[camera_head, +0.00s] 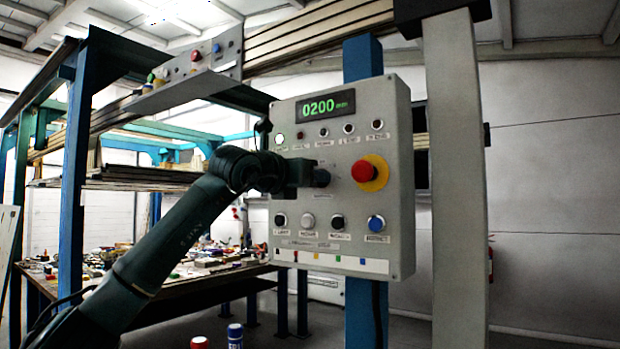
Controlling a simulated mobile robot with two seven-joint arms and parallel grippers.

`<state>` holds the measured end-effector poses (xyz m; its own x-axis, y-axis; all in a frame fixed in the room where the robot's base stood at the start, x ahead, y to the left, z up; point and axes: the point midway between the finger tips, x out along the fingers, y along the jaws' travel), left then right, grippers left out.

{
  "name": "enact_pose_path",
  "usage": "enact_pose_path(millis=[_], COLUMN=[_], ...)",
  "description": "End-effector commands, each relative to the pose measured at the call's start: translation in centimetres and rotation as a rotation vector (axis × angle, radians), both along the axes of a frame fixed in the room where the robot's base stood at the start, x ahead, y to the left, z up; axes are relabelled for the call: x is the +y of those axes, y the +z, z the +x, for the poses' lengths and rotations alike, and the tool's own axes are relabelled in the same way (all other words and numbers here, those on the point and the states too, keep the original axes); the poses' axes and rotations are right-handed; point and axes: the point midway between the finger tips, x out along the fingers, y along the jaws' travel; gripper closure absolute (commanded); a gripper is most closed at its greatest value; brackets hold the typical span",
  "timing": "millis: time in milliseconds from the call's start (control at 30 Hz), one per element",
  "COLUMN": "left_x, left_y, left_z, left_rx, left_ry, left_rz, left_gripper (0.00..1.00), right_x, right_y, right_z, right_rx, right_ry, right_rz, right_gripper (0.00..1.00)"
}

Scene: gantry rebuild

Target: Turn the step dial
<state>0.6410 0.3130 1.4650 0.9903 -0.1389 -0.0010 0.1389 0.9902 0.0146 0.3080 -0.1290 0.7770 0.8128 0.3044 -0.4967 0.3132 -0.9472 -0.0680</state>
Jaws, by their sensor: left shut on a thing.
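A grey control panel (343,240) is mounted on a blue post in the middle of the head view. My left arm comes in from the lower left, and my left gripper (313,175) is at the panel's centre left. It is shut on the dark step dial (323,178), just left of the red emergency button. The gripper hides part of the dial and its pointer position cannot be made out. My right gripper is not in view.
The red emergency button (364,171) on its yellow ring sits close to the right of the dial. Push buttons, including a blue one (376,223), line the panel below. A grey column (456,180) stands to the right. A cluttered table (150,285) is behind my arm.

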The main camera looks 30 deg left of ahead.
Motion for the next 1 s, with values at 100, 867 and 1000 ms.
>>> enact_pose_path(millis=[100, 867, 1000], left_x=[0.0, 0.6, 1.0], left_y=[0.1, -0.3, -0.3], left_z=[0.0, -3.5, -6.8], left_rx=[-0.003, -0.005, -0.006], left_ry=[0.001, 0.001, 0.001], left_rz=[0.004, 0.001, 0.001], left_gripper=[0.62, 0.42, 0.42], right_x=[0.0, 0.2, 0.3], right_y=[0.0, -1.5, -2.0], right_z=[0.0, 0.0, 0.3], right_rx=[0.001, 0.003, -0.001], right_ry=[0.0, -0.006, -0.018], right_rz=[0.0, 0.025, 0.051], right_gripper=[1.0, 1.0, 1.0])
